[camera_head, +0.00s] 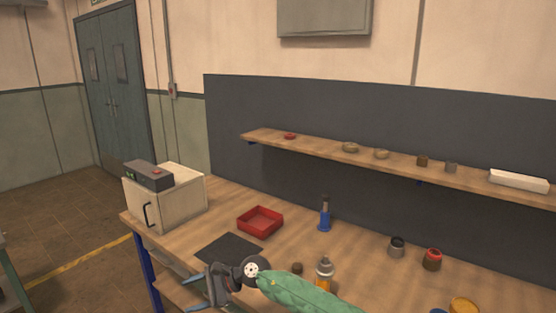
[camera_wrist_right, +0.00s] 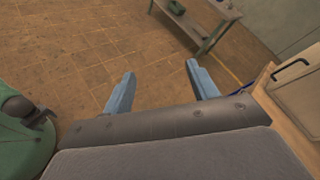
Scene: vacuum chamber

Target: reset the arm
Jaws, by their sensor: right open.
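My right gripper (camera_head: 201,290) comes in from the lower right on its green arm. It is held in front of the workbench, near the dark mat (camera_head: 230,250). Its two blue fingers point left and stand apart, with nothing between them. In the right wrist view the same open gripper (camera_wrist_right: 158,85) shows bare tiled floor beyond its fingers. My left gripper is not in the head view. A beige vacuum chamber (camera_head: 177,203) with a dark control box on top stands at the left end of the bench, and its door looks shut.
A red tray (camera_head: 260,222), a blue bottle (camera_head: 324,214) and several small containers stand on the wooden bench (camera_head: 205,228). A shelf (camera_head: 320,149) with small parts runs behind. Open floor (camera_head: 60,240) lies left.

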